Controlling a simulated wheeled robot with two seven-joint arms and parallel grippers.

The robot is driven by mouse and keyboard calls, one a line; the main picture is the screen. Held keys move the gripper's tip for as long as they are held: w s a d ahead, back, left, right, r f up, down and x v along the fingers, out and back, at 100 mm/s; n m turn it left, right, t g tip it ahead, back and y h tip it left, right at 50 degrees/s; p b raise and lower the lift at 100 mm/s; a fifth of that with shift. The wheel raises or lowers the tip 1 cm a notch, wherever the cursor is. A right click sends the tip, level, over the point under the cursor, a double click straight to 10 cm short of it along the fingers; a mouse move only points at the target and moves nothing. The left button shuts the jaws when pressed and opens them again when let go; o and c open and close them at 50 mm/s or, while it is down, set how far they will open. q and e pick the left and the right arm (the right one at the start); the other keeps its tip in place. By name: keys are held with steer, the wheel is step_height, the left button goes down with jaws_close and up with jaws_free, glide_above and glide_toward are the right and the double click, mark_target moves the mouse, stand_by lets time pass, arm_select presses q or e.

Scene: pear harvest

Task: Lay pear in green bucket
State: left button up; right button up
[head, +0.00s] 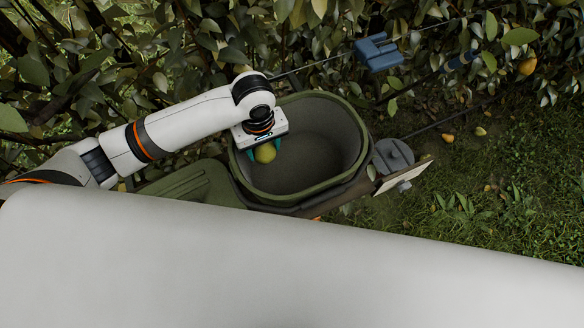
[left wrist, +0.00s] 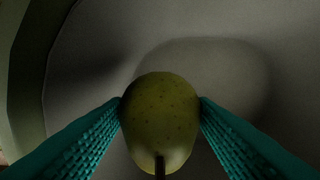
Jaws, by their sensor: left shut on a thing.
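The green bucket (head: 357,186) stands below the hedge with its dark grey inside facing up. My left gripper (head: 265,154) is at the left part of its opening. It is shut on a yellow-green pear (head: 266,152). In the left wrist view the pear (left wrist: 160,118) sits between the two teal fingers, its stem toward the camera's lower edge. The grey inside of the bucket (left wrist: 75,85) lies behind it, with a shadow beside the pear. How high the pear is above the bucket floor is hard to tell. My right gripper is in neither view.
A green lid-like piece (head: 190,187) is left of the bucket. A grey round part and a pale board (head: 404,176) are at its right. A blue clip-like object (head: 378,53) hangs on a wire in the foliage.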

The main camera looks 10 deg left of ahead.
arm_select(q)
step_height(320, 180, down, 10)
steer(key=shift+s+r, duration=0.1)
steer(key=shift+r, duration=0.15)
steer(key=o, duration=1.1)
steer(key=shift+f, duration=0.1)
step_height(320, 180, up, 12)
steer(key=shift+r, duration=0.15)
